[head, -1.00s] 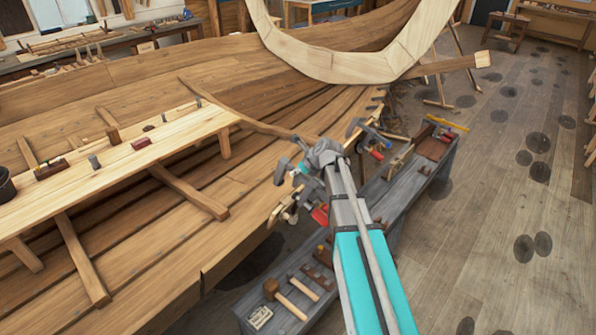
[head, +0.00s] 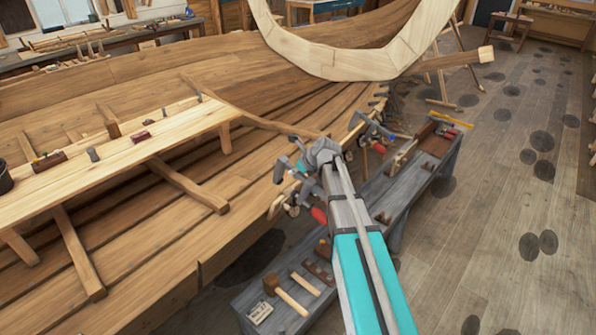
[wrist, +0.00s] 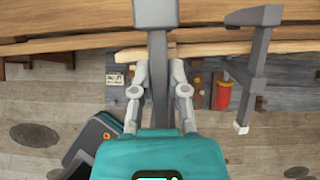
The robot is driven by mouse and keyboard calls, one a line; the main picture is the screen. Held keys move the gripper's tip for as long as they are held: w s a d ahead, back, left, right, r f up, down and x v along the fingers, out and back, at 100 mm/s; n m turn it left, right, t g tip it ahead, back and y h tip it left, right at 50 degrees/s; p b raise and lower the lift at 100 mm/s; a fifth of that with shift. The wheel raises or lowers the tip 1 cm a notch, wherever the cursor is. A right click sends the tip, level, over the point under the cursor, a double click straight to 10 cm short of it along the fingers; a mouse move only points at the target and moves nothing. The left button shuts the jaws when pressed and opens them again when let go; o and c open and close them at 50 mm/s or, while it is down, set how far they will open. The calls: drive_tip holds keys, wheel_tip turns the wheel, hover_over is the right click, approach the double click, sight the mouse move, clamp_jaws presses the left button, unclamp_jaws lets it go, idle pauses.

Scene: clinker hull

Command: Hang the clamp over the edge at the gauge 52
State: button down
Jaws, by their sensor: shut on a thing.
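The held clamp (wrist: 157,14) is grey, with a long bar and a wide block at its far end. In the wrist view my gripper (wrist: 160,85) is shut on its bar, which reaches across the hull's edge planks (wrist: 90,45). I cannot tell whether the clamp touches the wood. In the head view my gripper (head: 305,170) is beside the hull edge (head: 262,222), and the arm partly hides the clamp. No gauge 52 marking is legible.
A grey bench (head: 345,240) with a mallet (head: 290,297) and other tools stands below the edge. Another clamp (head: 372,135) is farther along the hull. A pale plank (head: 120,155) lies across the hull at left. Open floor (head: 510,200) is at right.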

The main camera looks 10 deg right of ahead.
sight(286, 189)
drive_tip(key=f, duration=0.1)
drive_tip(key=b, duration=0.1)
drive_tip(key=w+f, duration=0.1)
drive_tip(key=shift+w+a+f, duration=0.1)
drive_tip(key=shift+a+f, duration=0.15)
drive_tip(key=shift+f, duration=0.05)
drive_tip(key=shift+f+b, duration=0.35)
drive_tip(key=shift+b, duration=0.35)
drive_tip(key=shift+w+a+f+b, duration=0.25)
drive_tip(key=shift+w+f+b, duration=0.05)
drive_tip(key=shift+f+b, duration=0.65)
drive_tip(key=shift+w+a+f+b, duration=0.2)
drive_tip(key=shift+w+f+b, duration=0.15)
drive_tip(key=shift+f+b, duration=0.65)
drive_tip(key=shift+w+a+f+b, duration=0.25)
drive_tip(key=shift+w+f+b, duration=0.05)
drive_tip(key=shift+f+b, duration=0.65)
drive_tip(key=shift+f+b, duration=0.35)
drive_tip(key=shift+s+d+f, duration=0.1)
drive_tip(key=shift+s, duration=0.05)
drive_tip(key=c, duration=0.6)
unclamp_jaws()
drive_tip(key=shift+o, duration=0.2)
